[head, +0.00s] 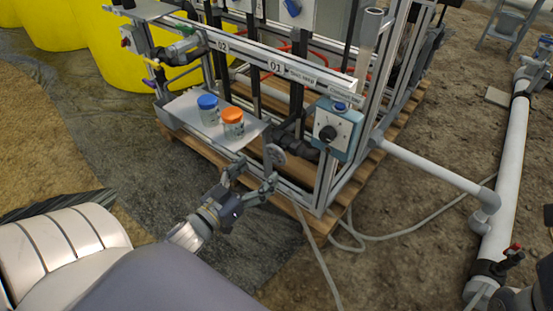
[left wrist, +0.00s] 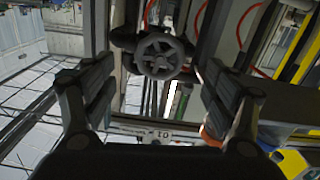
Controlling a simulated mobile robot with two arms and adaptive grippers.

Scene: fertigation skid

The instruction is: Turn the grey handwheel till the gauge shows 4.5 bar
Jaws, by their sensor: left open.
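The grey handwheel (head: 275,154) is a small spoked wheel on a dark valve at the front of the skid, below the shelf's right end. In the left wrist view the handwheel (left wrist: 160,55) faces me, above centre and between the two fingers. My left gripper (head: 255,174) is open and empty, in front of and slightly below the handwheel, with its fingers spread. In the left wrist view my left gripper (left wrist: 158,92) shows a wide gap, and neither finger appears to touch the wheel. I cannot make out a pressure gauge or its reading.
A grey shelf (head: 180,113) left of the handwheel holds a blue-lidded jar (head: 208,110) and an orange-lidded jar (head: 232,123). A blue-grey box with a black knob (head: 328,133) stands to the right. A frame post (head: 328,182) is close by. Hoses lie on the ground.

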